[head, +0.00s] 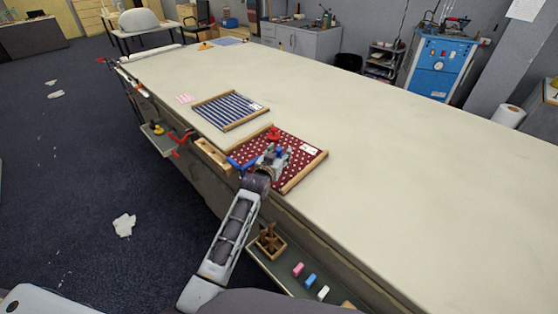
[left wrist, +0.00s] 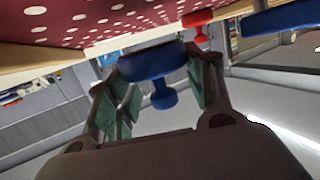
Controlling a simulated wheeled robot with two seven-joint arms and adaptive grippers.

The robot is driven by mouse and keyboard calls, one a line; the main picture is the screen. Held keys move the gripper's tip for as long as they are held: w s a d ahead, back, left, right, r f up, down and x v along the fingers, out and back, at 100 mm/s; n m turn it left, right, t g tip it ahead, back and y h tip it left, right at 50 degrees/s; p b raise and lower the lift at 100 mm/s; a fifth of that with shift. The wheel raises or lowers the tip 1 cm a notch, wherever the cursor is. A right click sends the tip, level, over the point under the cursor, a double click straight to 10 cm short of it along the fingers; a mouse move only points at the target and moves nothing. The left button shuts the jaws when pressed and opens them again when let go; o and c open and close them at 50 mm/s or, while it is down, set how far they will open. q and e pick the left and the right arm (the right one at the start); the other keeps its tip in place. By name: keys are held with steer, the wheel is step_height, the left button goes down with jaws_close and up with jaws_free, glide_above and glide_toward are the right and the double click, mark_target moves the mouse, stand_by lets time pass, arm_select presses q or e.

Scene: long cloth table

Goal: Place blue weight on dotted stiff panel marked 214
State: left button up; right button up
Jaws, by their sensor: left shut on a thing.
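The dotted stiff panel (head: 306,163) is dark red with white dots, with wooden strips along two edges. It lies at the table's near edge, and a small white label (head: 309,148) sits at its right; its number is too small to read. My left gripper (head: 273,157) is over the panel's near part, shut on the blue weight (head: 280,151). In the left wrist view the blue weight (left wrist: 150,62) shows a wide disc and a knob between the green-padded fingers (left wrist: 160,90). The disc is close to the dotted surface (left wrist: 90,20); I cannot tell if they touch.
A red weight (head: 273,134) stands on the dotted panel just behind my gripper. A blue striped panel (head: 229,110) lies farther left. A wooden box (head: 212,156) is at the near edge. The table's right side (head: 420,180) is clear.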

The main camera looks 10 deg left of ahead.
arm_select(q)
steer(key=shift+f, duration=1.55)
steer(key=o, duration=1.4)
steer(key=shift+f, duration=0.15)
steer(key=shift+c, duration=0.2)
steer(key=shift+s, duration=0.1)
steer(key=v, duration=1.2)
